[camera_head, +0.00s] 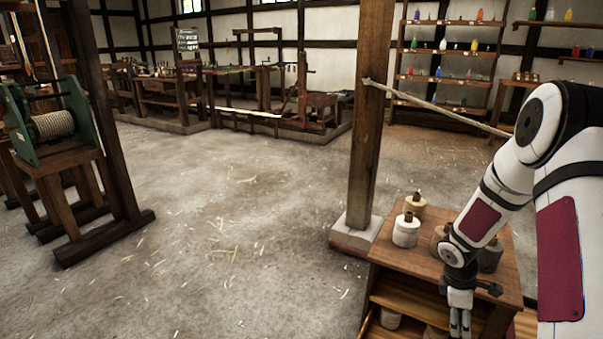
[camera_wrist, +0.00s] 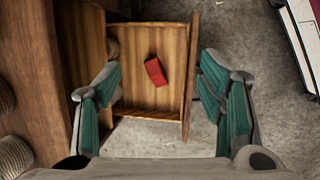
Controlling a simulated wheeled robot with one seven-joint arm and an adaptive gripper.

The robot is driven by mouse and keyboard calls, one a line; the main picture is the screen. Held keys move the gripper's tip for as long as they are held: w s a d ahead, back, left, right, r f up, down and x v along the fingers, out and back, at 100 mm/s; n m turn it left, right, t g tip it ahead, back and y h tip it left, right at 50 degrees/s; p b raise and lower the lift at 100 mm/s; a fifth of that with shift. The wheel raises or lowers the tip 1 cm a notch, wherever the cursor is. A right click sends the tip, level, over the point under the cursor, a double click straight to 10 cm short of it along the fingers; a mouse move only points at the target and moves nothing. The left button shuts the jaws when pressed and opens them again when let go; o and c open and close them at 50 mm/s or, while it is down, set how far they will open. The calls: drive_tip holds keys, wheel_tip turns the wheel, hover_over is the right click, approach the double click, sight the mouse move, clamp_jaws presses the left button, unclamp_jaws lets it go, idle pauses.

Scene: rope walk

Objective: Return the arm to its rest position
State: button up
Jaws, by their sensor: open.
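My arm reaches down from the right side of the head view. My gripper (camera_head: 460,318) points downward at the front right of the small wooden cabinet (camera_head: 462,222). In the wrist view my gripper (camera_wrist: 161,66) is open, its two teal-padded fingers wide apart with nothing held between them. Beyond the fingers is an open wooden drawer (camera_wrist: 175,42) with a small red block (camera_wrist: 155,71) lying inside. The block appears apart from both fingers.
Several pale jars, including one at the front left (camera_head: 406,232), stand on the cabinet top. A wooden post (camera_head: 368,120) rises beside the cabinet, with a rope (camera_head: 440,108) running from it. A rope winch (camera_head: 45,125) stands far left. The middle floor is clear.

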drive_tip(key=s+a+r+m+b, duration=0.2)
drive_tip(key=s+a+r+m, duration=0.3)
drive_tip(key=r, duration=0.6)
drive_tip(key=s+a+r+m+b, duration=0.2)
drive_tip(key=s+a+r, duration=0.4)
drive_tip(key=r, duration=0.5)
drive_tip(key=s+a+r+m+y+b, duration=0.1)
drive_tip(key=s+a+m+y, duration=0.1)
drive_tip(key=s+a, duration=0.7)
drive_tip(key=s+a+r+m+y+b, duration=0.25)
drive_tip(key=s+a, duration=0.25)
drive_tip(key=s, duration=0.8)
wheel_tip(320, 180, up, 32)
drive_tip(key=t+p, duration=0.4)
drive_tip(key=p, duration=2.7)
drive_tip(key=shift+w+d+f+t+h, duration=0.15)
drive_tip(key=shift+d+f+t+h, duration=0.15)
drive_tip(key=shift+h, duration=0.15)
drive_tip(key=shift+a, duration=0.1)
